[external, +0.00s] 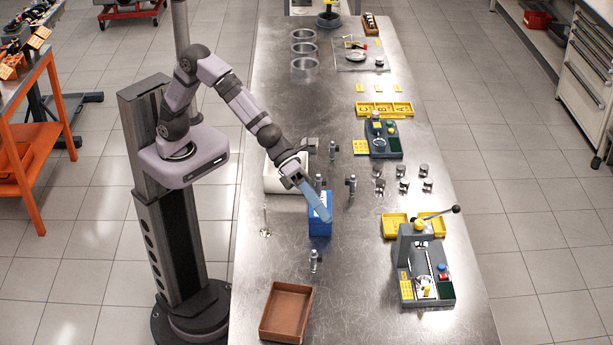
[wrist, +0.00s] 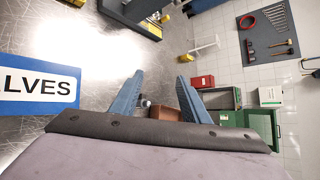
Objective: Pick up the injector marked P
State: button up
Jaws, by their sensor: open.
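Several small grey metal injectors stand upright on the steel table in the external view. One is at the front (external: 314,260), one behind my gripper (external: 318,183), one to the right (external: 351,186) and one farther back (external: 333,150). No letter is readable on any, so I cannot tell which is marked P. My gripper (external: 322,208) is open and empty, its blue fingers over or beside the blue VALVES box. In the wrist view, my fingers (wrist: 159,78) are spread apart. A small grey piece (wrist: 144,102), perhaps an injector, shows beside the left finger.
The blue VALVES box (external: 319,228) is close to my fingers, and its label shows in the wrist view (wrist: 38,88). A brown tray (external: 286,312) lies at the front. A grey lever fixture (external: 427,270) and several metal cylinders (external: 403,186) stand to the right.

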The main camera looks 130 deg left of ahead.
aim_at(315, 259)
jog(key=w+d+f+m+h+b, duration=0.1)
jog(key=d+m+h, duration=0.1)
jog(key=m, duration=0.3)
jog(key=w+d+m+h+b, duration=0.1)
jog(key=d+m+h, duration=0.1)
jog(key=m, duration=0.3)
jog(key=w+d+f+m+h+b, duration=0.1)
jog(key=w+m+h, duration=0.1)
jog(key=m, duration=0.3)
jog(key=shift+d+f+g, duration=0.3)
jog(key=shift+d+f, duration=0.05)
jog(key=shift+d, duration=0.05)
jog(key=m, duration=0.1)
jog(key=m+h, duration=0.1)
jog(key=shift+s+d+f+m, duration=0.15)
jog(key=shift+d+f+m, duration=0.15)
jog(key=shift+d, duration=0.05)
jog(key=shift+f+p, duration=0.35)
jog(key=shift+f, duration=1.75)
notch_tip(315, 259, down, 2)
jog(key=shift+f+g+p, duration=0.15)
jog(key=shift+g+p, duration=0.15)
jog(key=shift+p+x, duration=0.35)
jog(key=shift+x, duration=0.6)
jog(key=shift+w+d+f, duration=0.35)
jog(key=shift+w+f, duration=0.05)
jog(key=shift+f, duration=0.05)
